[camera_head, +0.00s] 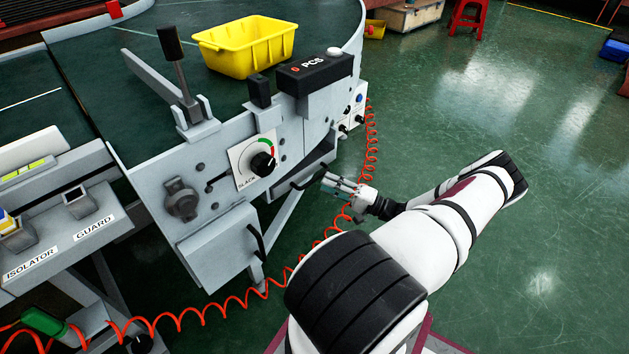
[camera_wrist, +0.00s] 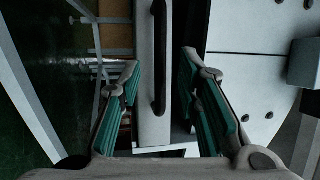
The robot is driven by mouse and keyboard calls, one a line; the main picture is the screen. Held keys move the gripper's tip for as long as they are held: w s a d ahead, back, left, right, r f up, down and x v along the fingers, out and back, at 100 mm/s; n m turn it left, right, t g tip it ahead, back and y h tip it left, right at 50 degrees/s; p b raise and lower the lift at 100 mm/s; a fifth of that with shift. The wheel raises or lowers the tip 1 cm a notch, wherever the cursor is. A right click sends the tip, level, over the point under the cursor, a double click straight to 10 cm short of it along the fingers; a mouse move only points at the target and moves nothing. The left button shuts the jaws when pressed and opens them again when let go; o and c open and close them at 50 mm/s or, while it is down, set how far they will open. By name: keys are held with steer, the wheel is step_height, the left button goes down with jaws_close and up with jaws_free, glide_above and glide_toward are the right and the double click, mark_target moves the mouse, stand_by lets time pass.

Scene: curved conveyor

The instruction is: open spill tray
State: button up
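The spill tray appears to be the narrow grey front with a black bar handle (camera_head: 309,178), low on the conveyor's side under the PCS box. In the wrist view its grey front (camera_wrist: 150,128) stands upright in the picture, with the black handle (camera_wrist: 159,60) running along it. My gripper (camera_head: 338,182) is just right of the handle in the head view. In the wrist view my gripper (camera_wrist: 160,70) is open, with its green-padded fingers on either side of the handle. I see gaps on both sides, and no clear contact. The inside of the tray is hidden.
A coiled red hose (camera_head: 369,150) hangs close behind my gripper and runs along the floor. A grey box with a black handle (camera_head: 257,243) hangs lower left. The slack dial (camera_head: 262,162) and PCS box (camera_head: 315,72) are above.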

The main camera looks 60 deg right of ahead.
mark_target(315, 179)
steer(key=shift+b+x, duration=0.4)
steer(key=shift+x, duration=2.25)
jaws_close()
